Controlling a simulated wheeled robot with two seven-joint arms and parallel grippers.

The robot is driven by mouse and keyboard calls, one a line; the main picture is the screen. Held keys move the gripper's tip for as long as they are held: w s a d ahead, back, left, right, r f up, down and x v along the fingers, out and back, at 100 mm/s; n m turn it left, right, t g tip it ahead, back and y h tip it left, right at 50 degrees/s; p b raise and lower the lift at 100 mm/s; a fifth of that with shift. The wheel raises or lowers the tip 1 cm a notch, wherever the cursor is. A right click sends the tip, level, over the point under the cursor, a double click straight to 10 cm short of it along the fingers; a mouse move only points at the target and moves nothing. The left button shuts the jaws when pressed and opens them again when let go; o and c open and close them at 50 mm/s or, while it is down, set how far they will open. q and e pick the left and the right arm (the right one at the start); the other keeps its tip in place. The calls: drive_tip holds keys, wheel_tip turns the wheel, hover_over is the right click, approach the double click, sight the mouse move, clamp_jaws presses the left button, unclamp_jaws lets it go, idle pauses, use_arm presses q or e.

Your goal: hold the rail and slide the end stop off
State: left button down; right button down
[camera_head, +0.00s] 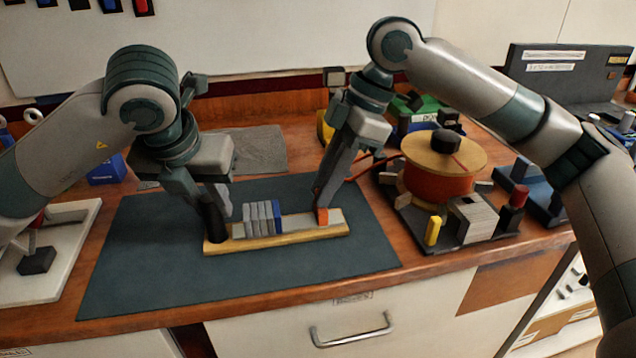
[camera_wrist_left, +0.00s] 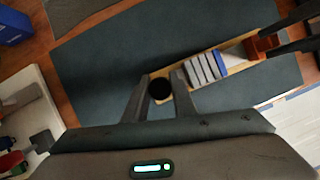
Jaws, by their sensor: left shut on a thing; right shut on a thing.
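The rail (camera_head: 300,221) lies on a wooden base (camera_head: 280,242) on the dark mat. Several grey breakers (camera_head: 257,218) and one blue breaker (camera_head: 277,215) stand side by side on it. My left gripper (camera_head: 214,205) is shut on a black upright post (camera_head: 214,228) at the base's left end; the post's round top (camera_wrist_left: 160,89) shows between the fingers in the left wrist view. My right gripper (camera_head: 320,205) is shut on the orange end stop (camera_head: 322,216), right of the blue breaker with bare rail between them. The fingers partly hide the stop.
The dark mat (camera_head: 150,270) is clear around the base. On the right stands a black board with an orange drum (camera_head: 440,185), a yellow peg (camera_head: 432,231) and blocks. A white board (camera_head: 45,260) lies at the left.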

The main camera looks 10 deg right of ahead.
use_arm(q)
drive_tip(key=shift+a, duration=0.15)
use_arm(e)
drive_tip(key=c, duration=1.6)
unclamp_jaws()
drive_tip(key=shift+d, duration=0.2)
drive_tip(key=shift+c, duration=0.2)
drive_tip(key=shift+a, duration=0.1)
drive_tip(key=v, duration=1.2)
use_arm(q)
drive_tip(key=c, duration=1.4)
unclamp_jaws()
